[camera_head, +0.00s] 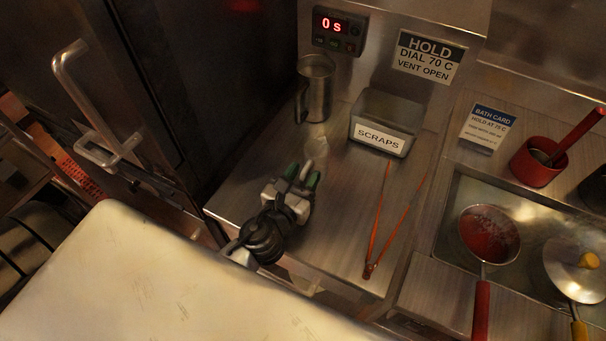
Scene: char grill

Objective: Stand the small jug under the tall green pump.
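My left gripper (303,175) is low over the steel counter near its front, with its two green-tipped fingers a little apart. A small pale strip shows between them, and I cannot tell whether they grip it. Just beyond the fingertips is a small pale, see-through shape (316,148), perhaps a small clear jug; its outline is faint. A steel jug (317,90) with a handle on its left stands upright at the back of the counter, apart from the gripper. I see no tall green pump. My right gripper is not in view.
A steel bin marked SCRAPS (382,137) stands right of the steel jug. Orange tongs (376,235) lie on the counter (335,235). A pale board (170,280) fills the front left.

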